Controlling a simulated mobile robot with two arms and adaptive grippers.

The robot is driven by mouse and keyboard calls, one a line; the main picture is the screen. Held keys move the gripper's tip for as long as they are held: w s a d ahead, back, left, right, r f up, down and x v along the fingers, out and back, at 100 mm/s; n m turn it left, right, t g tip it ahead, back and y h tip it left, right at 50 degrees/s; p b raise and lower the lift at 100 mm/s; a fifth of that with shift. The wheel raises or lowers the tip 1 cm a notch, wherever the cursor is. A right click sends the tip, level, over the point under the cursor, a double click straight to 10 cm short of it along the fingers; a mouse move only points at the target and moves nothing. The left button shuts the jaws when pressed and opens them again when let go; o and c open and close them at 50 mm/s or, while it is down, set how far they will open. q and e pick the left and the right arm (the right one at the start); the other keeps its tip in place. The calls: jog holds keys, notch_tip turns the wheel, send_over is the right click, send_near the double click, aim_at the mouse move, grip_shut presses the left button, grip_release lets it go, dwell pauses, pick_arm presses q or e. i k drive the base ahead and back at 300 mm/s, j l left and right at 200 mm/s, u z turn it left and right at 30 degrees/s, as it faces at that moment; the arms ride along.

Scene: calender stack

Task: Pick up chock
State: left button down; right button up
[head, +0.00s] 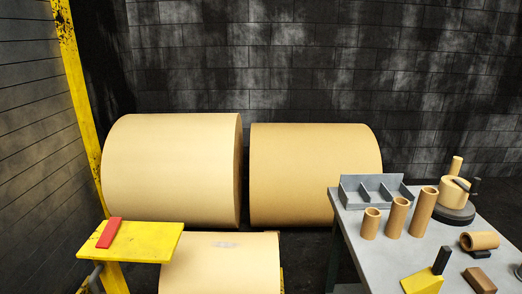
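A yellow wedge (422,282), which looks like the chock, lies near the front edge of the grey table (398,259) at the lower right. A dark upright block or handle (441,261) rises at its right end; I cannot tell whether the two are joined. The wedge's lower part runs close to the bottom of the picture. Neither of my grippers can be made out in the head view, and nothing is seen holding the wedge.
The table also bears a grey divided tray (371,193), several cardboard tubes (397,217), a brown block (479,281) and a round-based device (455,212). A yellow platform (150,243) with a red bar (109,233) is at left.

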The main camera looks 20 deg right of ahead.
aim_at(429, 279)
jog(key=z, duration=1.85)
